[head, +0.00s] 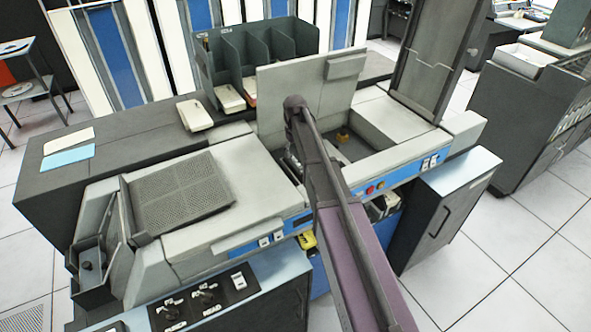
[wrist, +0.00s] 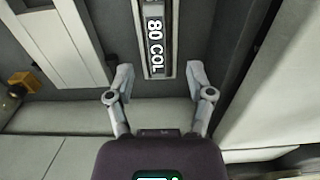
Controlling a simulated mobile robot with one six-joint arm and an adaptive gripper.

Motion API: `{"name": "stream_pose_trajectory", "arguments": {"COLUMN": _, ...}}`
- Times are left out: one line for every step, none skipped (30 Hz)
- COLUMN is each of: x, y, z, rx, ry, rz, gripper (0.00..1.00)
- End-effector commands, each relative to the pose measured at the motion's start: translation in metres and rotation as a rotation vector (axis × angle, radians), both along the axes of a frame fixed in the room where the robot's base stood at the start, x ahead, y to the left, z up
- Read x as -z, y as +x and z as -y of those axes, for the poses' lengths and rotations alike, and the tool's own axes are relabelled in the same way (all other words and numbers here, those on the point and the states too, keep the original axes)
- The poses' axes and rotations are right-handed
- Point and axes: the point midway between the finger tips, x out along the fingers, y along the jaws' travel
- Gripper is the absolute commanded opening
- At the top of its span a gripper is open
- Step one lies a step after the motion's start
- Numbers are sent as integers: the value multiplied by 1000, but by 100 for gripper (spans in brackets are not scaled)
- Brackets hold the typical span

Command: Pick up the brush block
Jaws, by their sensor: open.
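In the wrist view, a long dark block (wrist: 155,30) with a white "80 COL" label lies in a grey recess of the machine; I take it for the brush block. My gripper (wrist: 160,74) is open, with one finger to each side of the block's near end. The fingers do not appear to touch it, and the height gap cannot be told. The block's far end is cut off by the picture's top edge.
The open machine has a raised lid (head: 290,85) behind my arm and a perforated plate (head: 185,195) at left. A small amber block (head: 343,135) sits in the bay to the right; it also shows in the wrist view (wrist: 24,83). Recess walls flank my fingers.

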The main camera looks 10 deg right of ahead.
Motion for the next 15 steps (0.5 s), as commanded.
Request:
{"name": "stream_pose_trajectory", "arguments": {"x": 1, "y": 0, "z": 0, "rx": 0, "ry": 0, "rz": 0, "gripper": 69}}
{"name": "stream_pose_trajectory", "arguments": {"x": 2, "y": 0, "z": 0, "rx": 0, "ry": 0, "rz": 0, "gripper": 69}}
{"name": "stream_pose_trajectory", "arguments": {"x": 3, "y": 0, "z": 0, "rx": 0, "ry": 0, "rz": 0, "gripper": 69}}
{"name": "stream_pose_trajectory", "arguments": {"x": 4, "y": 0, "z": 0, "rx": 0, "ry": 0, "rz": 0, "gripper": 69}}
{"name": "stream_pose_trajectory", "arguments": {"x": 5, "y": 0, "z": 0, "rx": 0, "ry": 0, "rz": 0, "gripper": 69}}
{"name": "stream_pose_trajectory", "arguments": {"x": 8, "y": 0, "z": 1, "rx": 0, "ry": 0, "rz": 0, "gripper": 69}}
{"name": "stream_pose_trajectory", "arguments": {"x": 9, "y": 1, "z": 1, "rx": 0, "ry": 0, "rz": 0, "gripper": 69}}
{"name": "stream_pose_trajectory", "arguments": {"x": 11, "y": 1, "z": 1, "rx": 0, "ry": 0, "rz": 0, "gripper": 69}}
{"name": "stream_pose_trajectory", "arguments": {"x": 14, "y": 1, "z": 1, "rx": 0, "ry": 0, "rz": 0, "gripper": 69}}
{"name": "stream_pose_trajectory", "arguments": {"x": 16, "y": 1, "z": 1, "rx": 0, "ry": 0, "rz": 0, "gripper": 69}}
{"name": "stream_pose_trajectory", "arguments": {"x": 19, "y": 1, "z": 1, "rx": 0, "ry": 0, "rz": 0, "gripper": 69}}
{"name": "stream_pose_trajectory", "arguments": {"x": 22, "y": 1, "z": 2, "rx": 0, "ry": 0, "rz": 0, "gripper": 69}}
{"name": "stream_pose_trajectory", "arguments": {"x": 24, "y": 1, "z": 2, "rx": 0, "ry": 0, "rz": 0, "gripper": 69}}
{"name": "stream_pose_trajectory", "arguments": {"x": 27, "y": 2, "z": 2, "rx": 0, "ry": 0, "rz": 0, "gripper": 69}}
{"name": "stream_pose_trajectory", "arguments": {"x": 30, "y": 2, "z": 2, "rx": 0, "ry": 0, "rz": 0, "gripper": 69}}
